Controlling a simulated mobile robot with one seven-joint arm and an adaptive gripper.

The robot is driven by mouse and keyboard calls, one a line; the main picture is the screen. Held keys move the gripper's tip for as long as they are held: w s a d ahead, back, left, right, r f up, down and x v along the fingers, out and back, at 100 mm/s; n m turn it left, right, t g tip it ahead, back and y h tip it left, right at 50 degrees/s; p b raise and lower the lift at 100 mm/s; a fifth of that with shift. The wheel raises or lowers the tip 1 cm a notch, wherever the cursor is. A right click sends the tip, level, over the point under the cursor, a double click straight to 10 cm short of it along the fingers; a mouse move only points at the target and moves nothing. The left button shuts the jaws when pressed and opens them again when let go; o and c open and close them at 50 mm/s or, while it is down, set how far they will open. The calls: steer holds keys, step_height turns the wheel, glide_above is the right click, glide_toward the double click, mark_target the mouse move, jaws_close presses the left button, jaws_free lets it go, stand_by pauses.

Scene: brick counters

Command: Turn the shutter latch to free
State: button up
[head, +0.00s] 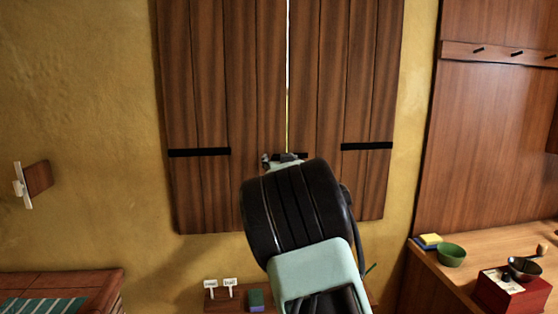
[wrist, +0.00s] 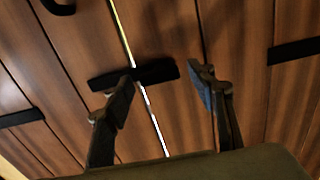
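The brown wooden shutters (head: 210,80) are shut, with a thin bright gap between the two leaves. The shutter latch, a black bar (wrist: 155,73), lies across this gap in the wrist view. In the head view it is mostly hidden behind my gripper (head: 284,160). My gripper (wrist: 165,83) is open in front of the shutters, its fingers on either side of the latch's right half. The left fingertip overlaps the bar near the gap; the right fingertip is just beyond its right end. I cannot tell whether either finger touches it.
Black straps (head: 199,152) cross both leaves. Below stand small white signs (head: 229,283) and a sponge (head: 256,299). The right counter (head: 440,278) holds a green bowl (head: 452,255) and a red box (head: 512,292). A bracket (head: 35,180) sticks out of the left wall.

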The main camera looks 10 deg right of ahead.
jaws_close()
steer(key=shift+f+b, duration=0.1)
steer(key=shift+b, duration=0.35)
steer(key=n+b, duration=0.7)
steer(key=n, duration=0.2)
steer(key=n+b, duration=0.7)
steer(key=n, duration=0.1)
steer(key=shift+a+f+n, duration=0.1)
steer(key=shift+a+n, duration=0.1)
steer(key=shift+n, duration=0.2)
steer(key=shift+b, duration=0.3)
steer(key=shift+o, duration=0.6)
jaws_free()
